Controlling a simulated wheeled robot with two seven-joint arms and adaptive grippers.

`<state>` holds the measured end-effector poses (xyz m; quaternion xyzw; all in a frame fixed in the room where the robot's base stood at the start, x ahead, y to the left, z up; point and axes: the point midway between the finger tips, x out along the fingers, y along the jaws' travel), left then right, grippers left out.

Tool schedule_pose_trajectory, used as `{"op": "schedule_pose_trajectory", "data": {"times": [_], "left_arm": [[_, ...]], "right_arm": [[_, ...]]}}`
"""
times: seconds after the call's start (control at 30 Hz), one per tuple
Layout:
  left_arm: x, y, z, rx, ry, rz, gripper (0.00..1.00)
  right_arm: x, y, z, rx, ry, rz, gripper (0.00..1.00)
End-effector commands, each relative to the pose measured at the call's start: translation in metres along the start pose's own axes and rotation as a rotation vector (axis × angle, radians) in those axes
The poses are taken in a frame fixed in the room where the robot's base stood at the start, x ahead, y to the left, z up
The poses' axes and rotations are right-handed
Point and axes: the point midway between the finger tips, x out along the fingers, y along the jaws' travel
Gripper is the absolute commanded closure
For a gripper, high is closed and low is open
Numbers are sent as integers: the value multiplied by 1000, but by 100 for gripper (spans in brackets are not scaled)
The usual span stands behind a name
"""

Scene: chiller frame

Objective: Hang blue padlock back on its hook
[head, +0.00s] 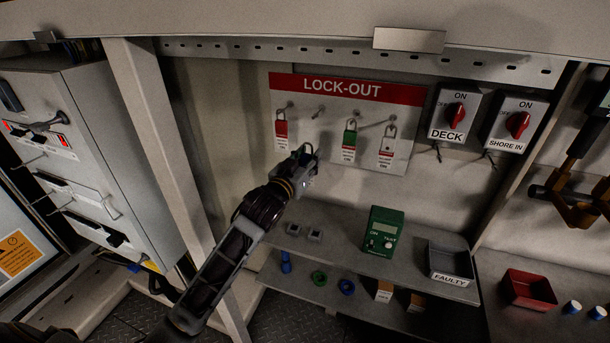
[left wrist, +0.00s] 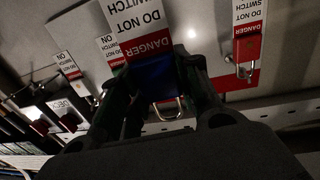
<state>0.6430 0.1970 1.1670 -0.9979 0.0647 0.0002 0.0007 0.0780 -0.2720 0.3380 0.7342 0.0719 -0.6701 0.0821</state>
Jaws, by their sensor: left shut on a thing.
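The blue padlock (left wrist: 157,80) shows in the left wrist view between the fingers of my left gripper (head: 303,163), which is shut on it. Its metal shackle (left wrist: 170,108) sticks out beyond the fingers, and a red-and-white danger tag (left wrist: 146,30) covers part of its body. In the head view, the gripper hides most of the padlock. The gripper is in front of the lower left of the lock-out board (head: 330,88). An empty hook (head: 318,112) sticks out between the red padlock (head: 281,128) and green padlock (head: 350,138). My right gripper is not in view.
A third tagged padlock (head: 387,146) hangs right of the green one. Two red rotary switches (head: 456,114) (head: 517,124) are beyond the board. Below are a shelf with a green tester (head: 382,231), a faulty tray (head: 453,263) and a red tray (head: 528,289).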

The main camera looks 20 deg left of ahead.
Motion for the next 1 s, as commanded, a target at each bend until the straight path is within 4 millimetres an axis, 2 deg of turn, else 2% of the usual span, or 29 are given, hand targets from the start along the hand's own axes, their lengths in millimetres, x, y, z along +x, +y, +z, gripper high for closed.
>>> {"op": "schedule_pose_trajectory", "data": {"times": [0.03,0.2,0.5,0.7,1.0], "left_arm": [[2,0,-12,4,6,1,96],[5,0,-37,3,5,-1,96],[9,-7,-68,1,2,-39,96],[12,-16,-61,-2,0,-82,96],[12,-20,-56,-1,1,-98,96]], "right_arm": [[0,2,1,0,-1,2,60],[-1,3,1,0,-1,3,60],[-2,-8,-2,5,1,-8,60],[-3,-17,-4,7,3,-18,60],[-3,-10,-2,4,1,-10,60]]}}
